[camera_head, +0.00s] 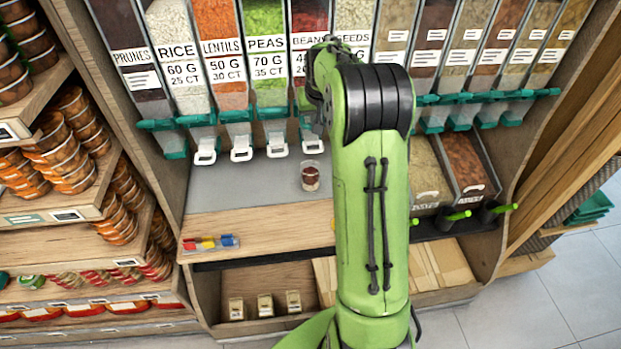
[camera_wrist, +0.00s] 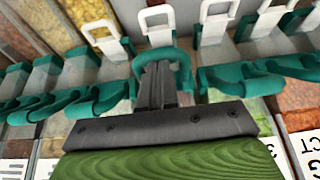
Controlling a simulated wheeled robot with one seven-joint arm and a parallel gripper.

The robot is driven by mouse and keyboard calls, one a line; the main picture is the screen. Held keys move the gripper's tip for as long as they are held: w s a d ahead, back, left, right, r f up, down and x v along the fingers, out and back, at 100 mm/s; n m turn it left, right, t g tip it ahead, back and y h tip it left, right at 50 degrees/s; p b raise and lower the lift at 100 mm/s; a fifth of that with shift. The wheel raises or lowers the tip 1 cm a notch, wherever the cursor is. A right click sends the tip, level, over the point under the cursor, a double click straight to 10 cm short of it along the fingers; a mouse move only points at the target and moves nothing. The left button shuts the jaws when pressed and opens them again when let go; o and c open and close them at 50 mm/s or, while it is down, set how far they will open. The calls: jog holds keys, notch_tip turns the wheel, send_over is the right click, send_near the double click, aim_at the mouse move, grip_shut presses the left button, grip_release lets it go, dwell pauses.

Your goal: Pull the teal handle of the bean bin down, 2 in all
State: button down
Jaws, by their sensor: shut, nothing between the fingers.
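The bean bin (camera_head: 309,22) stands in the row of dispensers, holding dark red beans, its label partly covered by my arm. Its teal handle is hidden behind my arm in the head view. My gripper's shut, empty fingers show in the wrist view (camera_wrist: 158,84). Their tips are at a teal handle (camera_wrist: 176,56), which appears to be the bean bin's, below a white spout flap (camera_wrist: 157,24). I cannot tell whether they touch it. A small clear cup (camera_head: 310,176) with dark red contents stands on the grey counter below the bin.
Neighbouring bins with teal handles flank it, such as the peas bin (camera_head: 266,40) and lentils bin (camera_head: 217,45). Colored clips (camera_head: 210,242) lie on the wooden ledge. Open bins (camera_head: 466,165) stand at right. The grey counter left of the cup is clear.

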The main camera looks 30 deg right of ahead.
jog(key=shift+w+r, duration=0.1)
jog(key=shift+w, duration=0.1)
jog(key=r+p, duration=0.2)
jog(key=shift+w+d+r+p, duration=0.15)
jog(key=shift+w+r+p, duration=0.1)
jog(key=shift+p, duration=0.15)
jog(key=r+p, duration=0.2)
jog(key=w+r+p, duration=0.1)
jog(key=shift+d+r, duration=0.1)
jog(key=shift+d, duration=0.15)
jog(key=s+p+v, duration=0.1)
jog(key=v, duration=0.5)
jog(key=shift+a+f, duration=0.2)
jog(key=shift+a, duration=0.1)
